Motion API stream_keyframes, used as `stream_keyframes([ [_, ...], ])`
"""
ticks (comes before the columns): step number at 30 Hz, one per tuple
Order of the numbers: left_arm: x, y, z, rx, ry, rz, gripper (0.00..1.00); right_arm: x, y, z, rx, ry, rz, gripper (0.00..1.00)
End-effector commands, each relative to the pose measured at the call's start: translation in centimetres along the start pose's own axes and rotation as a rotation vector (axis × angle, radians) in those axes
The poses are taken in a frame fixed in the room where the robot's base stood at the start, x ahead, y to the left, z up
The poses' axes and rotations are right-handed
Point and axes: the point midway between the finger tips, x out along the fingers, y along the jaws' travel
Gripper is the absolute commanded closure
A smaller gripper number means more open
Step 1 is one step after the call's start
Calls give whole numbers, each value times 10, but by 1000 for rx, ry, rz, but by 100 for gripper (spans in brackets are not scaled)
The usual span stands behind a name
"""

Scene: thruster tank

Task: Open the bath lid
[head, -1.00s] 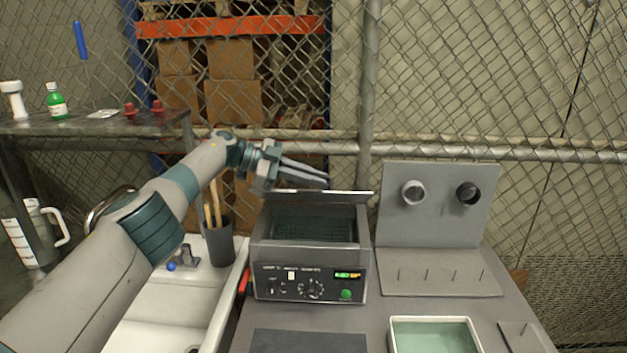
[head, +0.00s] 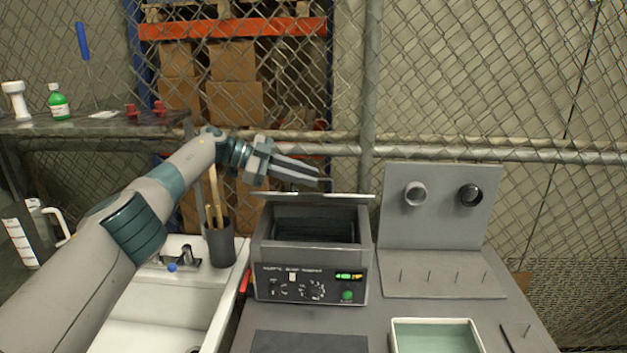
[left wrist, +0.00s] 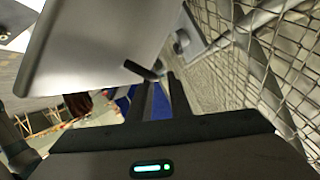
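The bath (head: 311,275) is a grey box with a control panel, a lit green display and a green button. Its top opening shows a dark interior. The lid (head: 311,196) stands raised at the back rim, seen nearly edge-on; in the left wrist view it is probably the large grey panel (left wrist: 95,45). My left gripper (head: 318,177) is just above and behind the lid's top edge. Contact with the lid cannot be told. My right gripper is not in view.
A sink (head: 165,300) and a dark cup of wooden sticks (head: 220,245) are left of the bath. A grey stand with two round knobs (head: 440,210) and a pale green tray (head: 435,337) are right. A chain-link fence (head: 450,90) stands behind.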

Motion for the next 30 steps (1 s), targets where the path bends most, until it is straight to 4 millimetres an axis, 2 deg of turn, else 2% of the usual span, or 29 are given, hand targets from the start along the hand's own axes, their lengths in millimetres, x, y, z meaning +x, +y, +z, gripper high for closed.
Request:
stream_keyframes([
  [9,-64,0,4,0,-2,-5,83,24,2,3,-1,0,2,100],
  [18,-122,-1,0,-1,-1,-4,83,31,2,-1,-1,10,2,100],
  [24,-139,-1,-1,-1,-2,-2,83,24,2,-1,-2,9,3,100],
  [30,-145,0,0,0,-1,0,83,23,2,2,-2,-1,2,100],
])
